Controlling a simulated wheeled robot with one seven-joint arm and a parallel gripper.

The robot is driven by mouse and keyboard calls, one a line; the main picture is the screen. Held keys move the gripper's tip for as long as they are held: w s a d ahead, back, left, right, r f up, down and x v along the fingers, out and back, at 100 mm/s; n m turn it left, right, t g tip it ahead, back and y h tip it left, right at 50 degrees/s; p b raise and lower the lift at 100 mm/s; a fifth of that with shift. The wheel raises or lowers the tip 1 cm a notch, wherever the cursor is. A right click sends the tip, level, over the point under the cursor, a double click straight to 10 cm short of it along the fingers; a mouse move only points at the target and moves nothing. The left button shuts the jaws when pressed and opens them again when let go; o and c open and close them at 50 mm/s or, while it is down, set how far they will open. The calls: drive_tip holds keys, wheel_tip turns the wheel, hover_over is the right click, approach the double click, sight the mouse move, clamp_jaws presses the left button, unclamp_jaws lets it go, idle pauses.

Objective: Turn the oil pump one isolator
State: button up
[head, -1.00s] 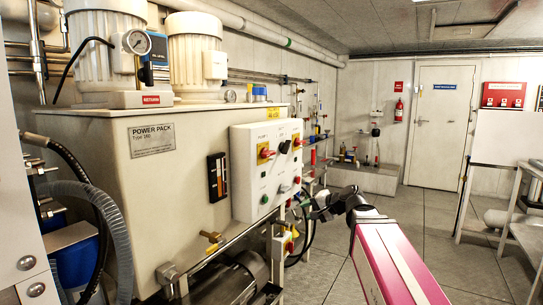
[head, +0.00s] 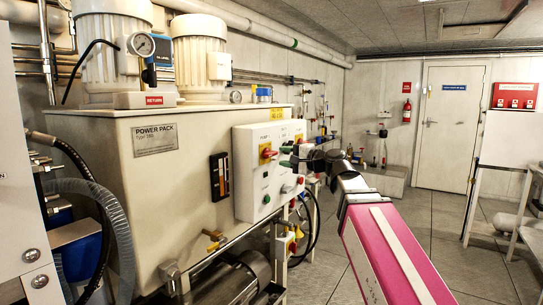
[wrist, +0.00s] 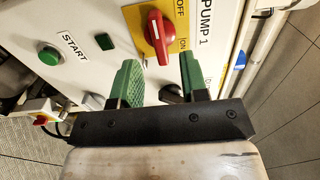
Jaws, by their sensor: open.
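The pump one isolator is a red rotary knob (wrist: 158,38) on a yellow plate, beside a "PUMP 1" label, in the wrist view. In the head view it seems to be the left red knob (head: 266,153) on the white control panel (head: 246,180). My gripper (wrist: 160,82) is open and empty, with green fingertips. In the wrist view the knob lies ahead of the gap between the fingers, and I see no clear contact. In the head view my gripper (head: 287,157) is at the panel front, just right of that knob, and covers part of the panel.
A green START button (wrist: 50,55) and a small dark green part (wrist: 104,41) sit on the panel near the fingers. A second red switch (head: 299,139) is close to my gripper. Black hoses (head: 311,225) hang right of the panel. The floor at right is open.

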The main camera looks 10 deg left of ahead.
sight(274, 155)
drive_tip(key=x, duration=0.5)
drive_tip(key=shift+w+a, duration=0.15)
drive_tip(key=shift+a, duration=0.25)
clamp_jaws()
